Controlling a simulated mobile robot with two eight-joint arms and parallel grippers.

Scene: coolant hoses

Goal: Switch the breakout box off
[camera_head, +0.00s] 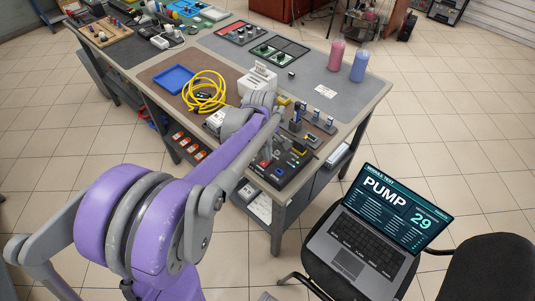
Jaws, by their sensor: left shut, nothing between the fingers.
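The breakout box appears to be the dark panel (294,160) with red, blue and other small controls at the front right corner of the workbench. Its left part is covered by my left arm. I cannot make out its switch or the switch's position. My left gripper (270,146) is small and partly hidden by the forearm, close to the panel. It is shut and empty. I cannot tell whether it touches the panel. My right gripper is not in view.
A yellow coiled hose (204,90) and blue tray (172,79) lie on the bench (222,50). A white device (258,80) stands behind my wrist. Pink (336,54) and blue (359,66) bottles stand farther back. A laptop (372,235) rests on a chair.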

